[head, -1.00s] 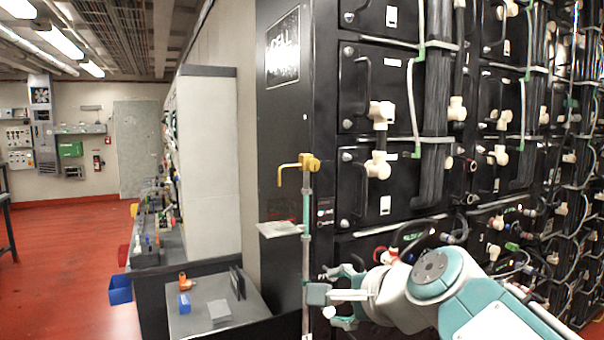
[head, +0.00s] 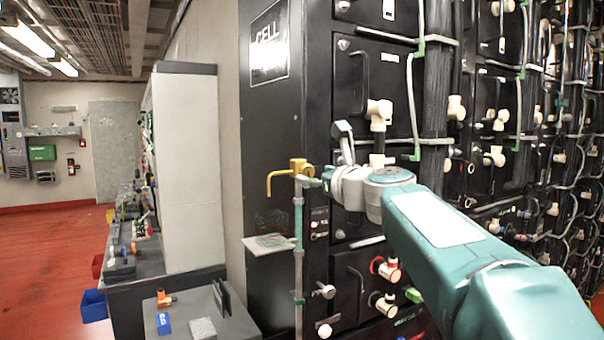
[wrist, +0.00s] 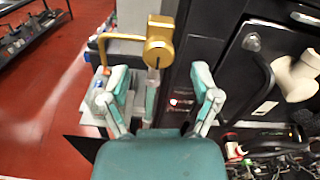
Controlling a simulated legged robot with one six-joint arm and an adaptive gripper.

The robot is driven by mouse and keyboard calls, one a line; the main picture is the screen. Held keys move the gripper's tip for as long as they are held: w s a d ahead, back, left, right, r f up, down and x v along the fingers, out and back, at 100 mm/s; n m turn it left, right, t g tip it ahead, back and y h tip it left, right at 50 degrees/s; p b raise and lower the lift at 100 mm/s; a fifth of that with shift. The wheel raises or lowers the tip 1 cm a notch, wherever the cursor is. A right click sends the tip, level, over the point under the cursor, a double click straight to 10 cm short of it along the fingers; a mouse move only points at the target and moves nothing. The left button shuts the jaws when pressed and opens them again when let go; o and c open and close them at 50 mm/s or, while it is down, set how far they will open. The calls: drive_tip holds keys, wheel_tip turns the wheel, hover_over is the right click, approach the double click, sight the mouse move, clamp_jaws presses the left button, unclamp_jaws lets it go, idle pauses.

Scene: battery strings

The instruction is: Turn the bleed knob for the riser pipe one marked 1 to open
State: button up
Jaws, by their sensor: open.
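The brass bleed valve (head: 301,168), with its hooked spout pointing left, tops the slim upright riser pipe (head: 298,240) at the black cabinet's corner. In the wrist view, its round brass knob (wrist: 160,40) faces me, with a small dark line at its lower part. I cannot read a number marking. My gripper (head: 332,160) is beside the valve, on its right in the head view. In the wrist view, my gripper (wrist: 160,76) is open and empty, its fingertips spread left and right just below the knob. I see no clear contact. The pipe is partly hidden there.
A small flat plate (head: 268,243) sticks out left of the pipe. The black battery rack (head: 350,290), with pale fittings and cables, stands close on the right. A grey bench (head: 240,322) with small items is at lower left. The red floor (head: 45,265) is clear.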

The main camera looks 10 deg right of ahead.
sight(309, 173)
drive_tip(key=shift+x, duration=1.85)
drive_tip(key=shift+s+a, duration=0.1)
clamp_jaws()
